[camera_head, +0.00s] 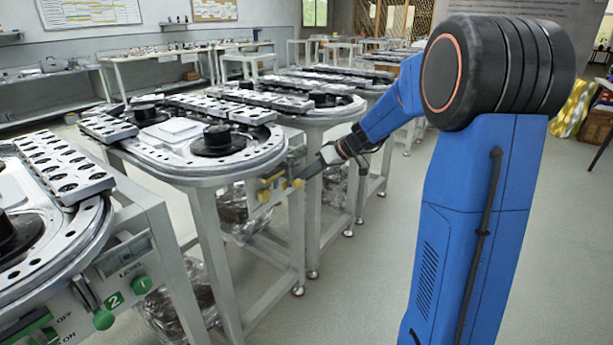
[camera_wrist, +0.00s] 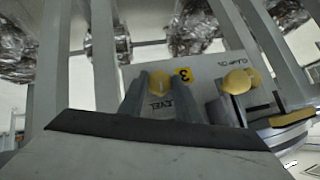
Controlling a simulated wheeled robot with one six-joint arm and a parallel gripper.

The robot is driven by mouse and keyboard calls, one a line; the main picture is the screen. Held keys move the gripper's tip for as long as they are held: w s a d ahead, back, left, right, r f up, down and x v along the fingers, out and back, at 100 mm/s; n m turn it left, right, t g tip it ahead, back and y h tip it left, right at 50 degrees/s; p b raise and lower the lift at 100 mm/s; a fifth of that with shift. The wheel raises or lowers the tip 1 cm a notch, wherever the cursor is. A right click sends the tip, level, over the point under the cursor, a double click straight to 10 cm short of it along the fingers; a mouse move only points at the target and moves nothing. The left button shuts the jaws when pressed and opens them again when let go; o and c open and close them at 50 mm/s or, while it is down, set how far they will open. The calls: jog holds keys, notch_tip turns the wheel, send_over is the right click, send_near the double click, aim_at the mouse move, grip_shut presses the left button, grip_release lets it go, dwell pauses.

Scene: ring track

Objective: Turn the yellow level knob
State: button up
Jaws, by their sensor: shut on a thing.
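The yellow level knob (camera_wrist: 160,84) sits on a grey panel, between the two grey fingers of my gripper (camera_wrist: 160,92). The fingers are shut on it from both sides. A yellow label with a 3 (camera_wrist: 183,75) and upside-down LEVEL lettering are beside it in the wrist view. In the head view the knob (camera_head: 298,183) is a small yellow spot on the front of the second ring-track table, and my gripper (camera_head: 308,174) reaches it from the right. The exact contact is too small to see there.
A clamp lever with a yellow ball (camera_wrist: 237,81) stands beside the knob, close to my gripper. A nearer table carries a green knob (camera_head: 142,285) with a label 2. More track tables stand in a row behind. The floor (camera_head: 360,285) in front is clear.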

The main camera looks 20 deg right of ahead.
jog(key=m+g+y, duration=0.1)
jog(key=y, duration=0.1)
jog(key=m+y, duration=0.2)
jog(key=y, duration=0.1)
jog(key=d+f+m+g+y, duration=0.1)
jog(key=m+y, duration=0.1)
jog(key=shift+w+g+y, duration=0.25)
jog(key=shift+g+y, duration=0.05)
dwell(0.6)
jog(key=o, duration=1.1)
jog(key=shift+c, duration=0.2)
jog(key=v, duration=1.7)
jog(key=shift+d, duration=0.25)
jog(key=shift+f, duration=0.1)
